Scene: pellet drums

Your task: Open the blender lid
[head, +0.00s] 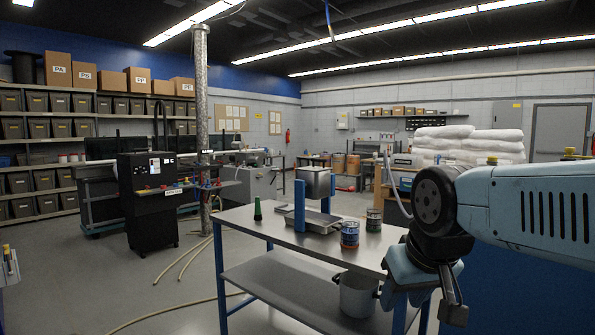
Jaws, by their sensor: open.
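The blender appears to be the grey square container (314,184) held between two blue posts on the metal table. Its lid (315,169) seems to be the flat top and looks closed, though it is small here and I cannot make out a handle or hinge. My gripper (425,298) hangs downward at the lower right, in front of the table's right end. It is open, with nothing seen between its fingers. It is apart from the blender, to the right and nearer the camera.
A grey bucket (356,297) stands on the lower shelf. A black cabinet (147,205) stands left. Hoses (190,258) lie on the open floor.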

